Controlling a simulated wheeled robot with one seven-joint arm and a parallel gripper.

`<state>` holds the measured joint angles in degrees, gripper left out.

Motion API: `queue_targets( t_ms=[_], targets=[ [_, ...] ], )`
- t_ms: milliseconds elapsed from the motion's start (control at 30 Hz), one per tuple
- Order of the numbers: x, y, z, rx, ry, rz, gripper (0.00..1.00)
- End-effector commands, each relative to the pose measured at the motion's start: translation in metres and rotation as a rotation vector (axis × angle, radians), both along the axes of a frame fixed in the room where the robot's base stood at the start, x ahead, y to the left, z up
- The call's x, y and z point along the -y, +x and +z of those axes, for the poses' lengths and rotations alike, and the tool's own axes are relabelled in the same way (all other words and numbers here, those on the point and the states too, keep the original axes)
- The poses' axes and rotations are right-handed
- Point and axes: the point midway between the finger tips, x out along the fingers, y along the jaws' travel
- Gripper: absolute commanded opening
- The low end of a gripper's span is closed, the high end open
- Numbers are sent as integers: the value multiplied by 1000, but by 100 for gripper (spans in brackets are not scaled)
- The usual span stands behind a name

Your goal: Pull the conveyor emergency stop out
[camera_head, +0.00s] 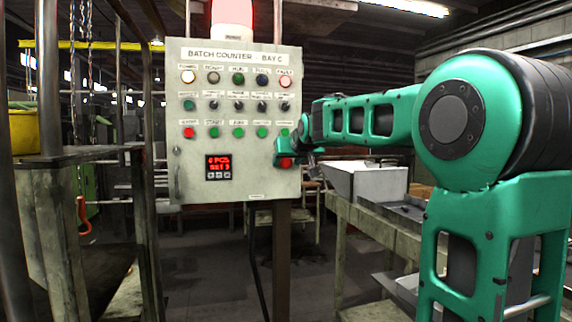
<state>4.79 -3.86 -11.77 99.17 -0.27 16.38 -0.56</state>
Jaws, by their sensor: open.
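A grey control panel (240,180) headed "BATCH COUNTER - BAY C" stands upright in the middle of the view. A red button (286,163) sits at its lower right and appears to be the emergency stop; my wrist partly covers it, and I cannot tell whether it is pushed in or out. My gripper (314,169) is small and partly hidden by my arm at the panel's right edge. It is open, close to the red button; I cannot tell whether it touches it.
The panel has rows of lamps, knobs and buttons, including another red button (189,132) at left, and a red-lit display (218,165). A lit red beacon (232,15) stands on top. A workbench (375,222) with a white box (378,182) lies to the right. A metal frame stands left.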

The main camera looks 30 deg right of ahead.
Motion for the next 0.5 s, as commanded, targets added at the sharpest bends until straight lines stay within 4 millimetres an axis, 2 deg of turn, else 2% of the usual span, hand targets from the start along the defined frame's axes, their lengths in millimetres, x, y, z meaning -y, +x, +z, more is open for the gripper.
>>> queue_targets(
  t_ms=[100,133,300,333,500],
  targets=[
    [0,0,0,0,0,0,50],
    [0,0,0,0,0,0,46],
    [0,0,0,0,0,0,5],
    [0,0,0,0,0,1,0],
    [-2,-5,1,0,-1,1,0]
  ],
)
